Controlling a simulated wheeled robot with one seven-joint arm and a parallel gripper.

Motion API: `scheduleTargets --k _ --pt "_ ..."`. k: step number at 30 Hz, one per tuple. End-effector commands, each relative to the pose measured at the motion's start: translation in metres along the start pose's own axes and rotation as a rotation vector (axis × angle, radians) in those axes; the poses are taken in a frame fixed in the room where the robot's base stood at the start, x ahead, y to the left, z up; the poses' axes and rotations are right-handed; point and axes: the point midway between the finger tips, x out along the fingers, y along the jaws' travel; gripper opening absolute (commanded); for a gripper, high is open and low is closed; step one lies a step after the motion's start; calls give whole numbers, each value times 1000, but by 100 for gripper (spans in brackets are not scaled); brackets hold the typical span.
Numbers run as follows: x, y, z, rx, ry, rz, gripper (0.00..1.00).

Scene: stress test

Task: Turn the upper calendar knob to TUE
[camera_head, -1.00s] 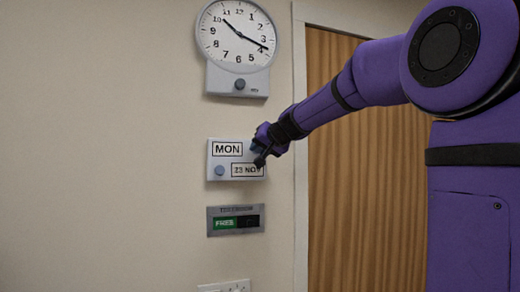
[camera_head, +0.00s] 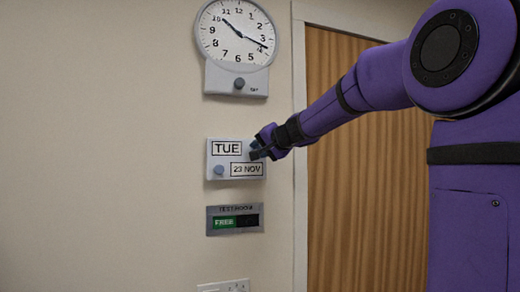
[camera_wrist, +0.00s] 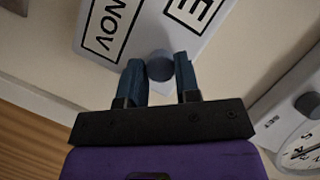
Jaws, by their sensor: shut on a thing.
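The wall calendar (camera_head: 212,158) is a pale box. Its upper window (camera_head: 227,149) reads TUE and its lower window (camera_head: 247,169) reads 23 NOV. My gripper (camera_head: 254,149) is at the calendar's upper right and hides the upper knob in the head view. In the wrist view, my gripper's blue fingers (camera_wrist: 161,72) are shut on the upper knob (camera_wrist: 160,66), a round grey-blue knob, one finger on each side. The lower knob (camera_head: 219,170) is free, left of the date window.
A wall clock (camera_head: 212,45) with its own knob (camera_head: 239,83) hangs above the calendar. A sign (camera_head: 245,209) reading FREE is below, then a white wall plate (camera_head: 225,287). A wooden door (camera_head: 340,200) with a pale frame is to the right.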

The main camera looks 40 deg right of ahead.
Motion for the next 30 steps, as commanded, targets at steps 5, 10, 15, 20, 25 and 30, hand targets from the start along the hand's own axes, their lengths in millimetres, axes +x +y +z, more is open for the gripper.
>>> scheduleTargets --k 5,10,15,20,25,30 --pt "0 0 0 -1 -1 0 35" --pt "0 0 0 -1 -1 0 55" --pt "0 0 0 -2 0 0 55" --pt "-8 0 0 -3 1 0 55" --pt "-35 -1 -1 -2 2 -1 55" --pt "-67 -1 -1 -3 2 -1 55"
